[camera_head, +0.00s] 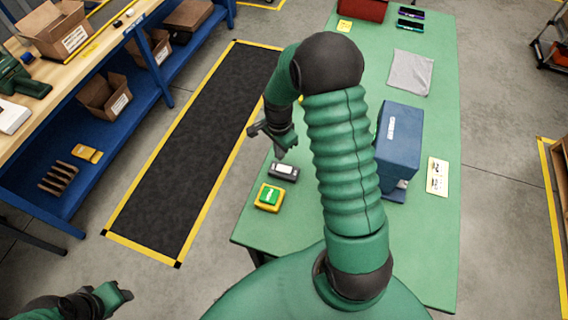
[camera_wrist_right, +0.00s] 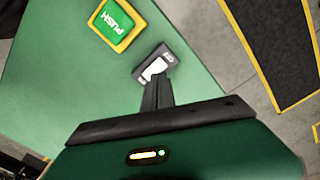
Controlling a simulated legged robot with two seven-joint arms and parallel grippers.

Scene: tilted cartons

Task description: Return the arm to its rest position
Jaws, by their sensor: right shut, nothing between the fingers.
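My right arm rises from the bottom of the head view and bends over the green table (camera_head: 300,222). Its right gripper (camera_head: 279,153) hangs at the table's left edge, just above a small dark device with a pale screen (camera_head: 284,171). In the right wrist view the two fingers (camera_wrist_right: 158,93) are shut together with nothing between them, and their tips point toward the device (camera_wrist_right: 155,66). A yellow box with a green PUSH button (camera_head: 268,197) lies beside the device. My left gripper (camera_head: 120,292) is at the lower left, away from the table; its fingers are unclear.

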